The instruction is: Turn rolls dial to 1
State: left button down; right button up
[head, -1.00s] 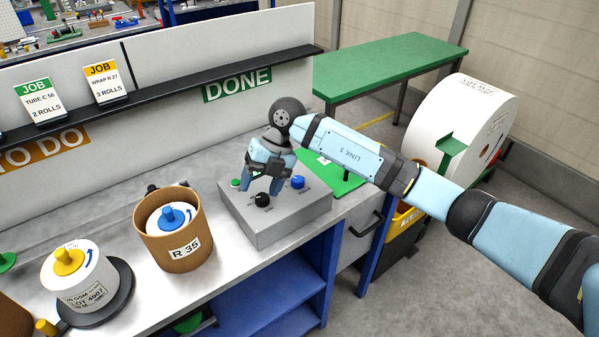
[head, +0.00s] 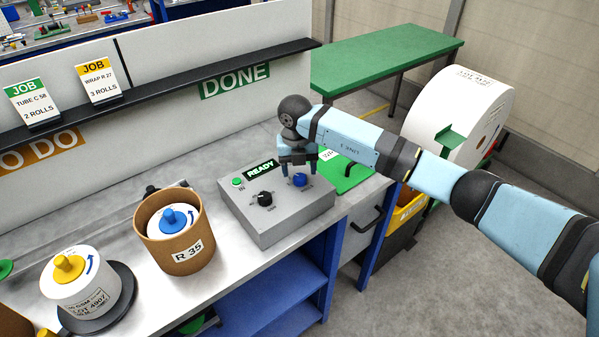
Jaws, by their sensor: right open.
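The grey control box (head: 275,226) stands on the steel bench. Its top has a black dial (head: 265,199), a blue knob (head: 300,180), a green button (head: 237,182) marked IN and a lit display (head: 261,169) reading READY. The labels by the dial and the knob are too small to read, so I cannot tell which is the rolls dial. My right gripper (head: 299,171) is open and empty, pointing down over the blue knob, its fingers on either side of the knob in the picture. Whether they touch it I cannot tell. My left gripper is not in view.
A brown tube marked R 35 (head: 188,255) and a white roll (head: 85,286) on a dark disc stand left of the box. Job cards (head: 102,80), one reading WRAP R 27, 3 ROLLS, stand on the black ledge. A green mat (head: 348,178) lies right of the box.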

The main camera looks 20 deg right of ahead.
aim_at(300, 176)
jog(key=shift+f, duration=1.35)
jog(key=c, duration=0.9)
jog(key=shift+d, duration=0.1)
jog(key=shift+c, duration=0.2)
jog(key=n+b, duration=0.3)
jog(key=n, duration=0.2)
jog(key=shift+f+b, duration=0.15)
jog(key=shift+b, duration=0.15)
jog(key=shift+n+t+b, duration=0.3)
jog(key=shift+n+b, duration=0.9)
jog(key=shift+n, duration=0.8)
jog(key=shift+r, duration=0.2)
